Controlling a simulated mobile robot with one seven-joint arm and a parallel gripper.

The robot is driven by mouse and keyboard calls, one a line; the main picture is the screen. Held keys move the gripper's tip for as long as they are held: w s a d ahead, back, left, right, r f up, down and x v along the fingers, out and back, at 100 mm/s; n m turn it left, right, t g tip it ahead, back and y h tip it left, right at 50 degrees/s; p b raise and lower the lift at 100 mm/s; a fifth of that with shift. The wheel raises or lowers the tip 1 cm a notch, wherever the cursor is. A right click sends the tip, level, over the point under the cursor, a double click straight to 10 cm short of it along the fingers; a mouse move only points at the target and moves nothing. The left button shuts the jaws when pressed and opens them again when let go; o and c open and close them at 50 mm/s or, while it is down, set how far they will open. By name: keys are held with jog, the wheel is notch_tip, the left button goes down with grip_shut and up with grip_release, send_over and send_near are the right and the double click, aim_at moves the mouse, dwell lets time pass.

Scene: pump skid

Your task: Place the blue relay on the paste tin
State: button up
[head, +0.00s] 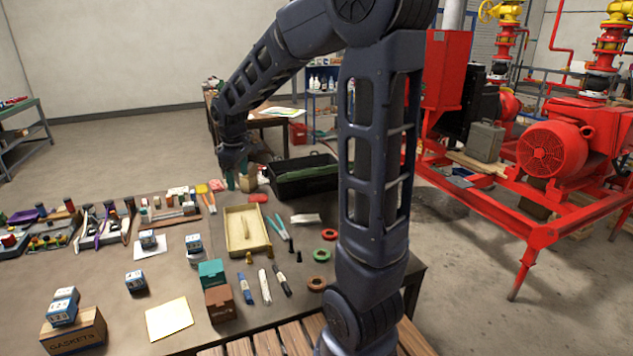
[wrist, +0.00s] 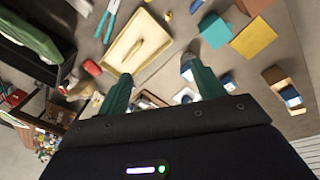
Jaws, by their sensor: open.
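Several small blue-and-white blocks look like relays. One stands alone on the table (head: 135,282), one on a white card (head: 148,240), another farther right (head: 194,243), and stacked ones (head: 63,306) sit on the gaskets box. I cannot tell which is the task's blue relay. No tin is clearly recognisable; a small red object (head: 258,198) behind the tray may be one, but I cannot tell. My gripper (head: 238,182) is at the table's far side, beyond the tray. In the wrist view its green fingers (wrist: 160,90) are apart, with nothing held between them.
A cream tray (head: 232,230) with a stick in it lies mid-table. A black open toolbox (head: 300,178) stands behind right. The gaskets box (head: 75,332) stands front left.

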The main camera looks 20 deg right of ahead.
jog(key=s+d+r+m+t, duration=0.1)
jog(key=s+d+r+m, duration=0.1)
jog(key=s+d+m, duration=0.3)
jog(key=s+d+r+m+t, duration=0.1)
jog(key=s+d+r+m, duration=0.2)
jog(key=s+d, duration=0.8)
jog(key=s+m, duration=0.2)
jog(key=s, duration=0.4)
jog(key=shift+s+m+t, duration=0.3)
jog(key=shift+s+m, duration=0.1)
